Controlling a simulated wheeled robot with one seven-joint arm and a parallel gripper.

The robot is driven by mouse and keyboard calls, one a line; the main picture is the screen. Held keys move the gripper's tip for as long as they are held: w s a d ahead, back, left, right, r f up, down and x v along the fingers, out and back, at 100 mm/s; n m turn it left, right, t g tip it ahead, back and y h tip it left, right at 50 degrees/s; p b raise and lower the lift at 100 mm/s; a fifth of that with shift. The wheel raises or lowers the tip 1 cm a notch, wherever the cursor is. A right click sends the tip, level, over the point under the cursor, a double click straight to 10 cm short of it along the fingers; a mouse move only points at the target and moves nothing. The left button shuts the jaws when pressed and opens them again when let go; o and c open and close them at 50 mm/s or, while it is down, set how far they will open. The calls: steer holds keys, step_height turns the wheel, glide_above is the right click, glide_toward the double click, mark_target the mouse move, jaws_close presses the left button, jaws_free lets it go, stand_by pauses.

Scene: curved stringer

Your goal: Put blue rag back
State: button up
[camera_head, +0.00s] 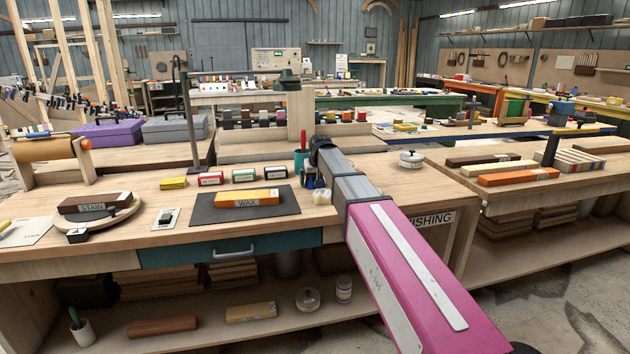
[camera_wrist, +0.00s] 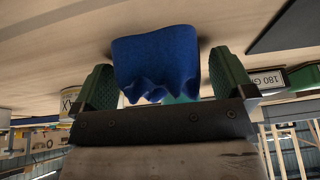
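The blue rag (camera_wrist: 157,62) shows in the wrist view as a bunched cloth with a wavy edge towards my palm. My gripper (camera_wrist: 163,78) has its two green fingers wide apart, with the rag between and just beyond them. The rag comes very close to the left finger, and a narrow gap shows at the right finger. The wooden bench top (camera_wrist: 60,45) lies right by the rag.
A teal cup (camera_head: 300,160) with a red-handled tool stands by my wrist. A round lidded pot (camera_head: 411,160) stands to the right.

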steer(key=v, duration=1.2)
steer(key=shift+d+r, duration=0.1)
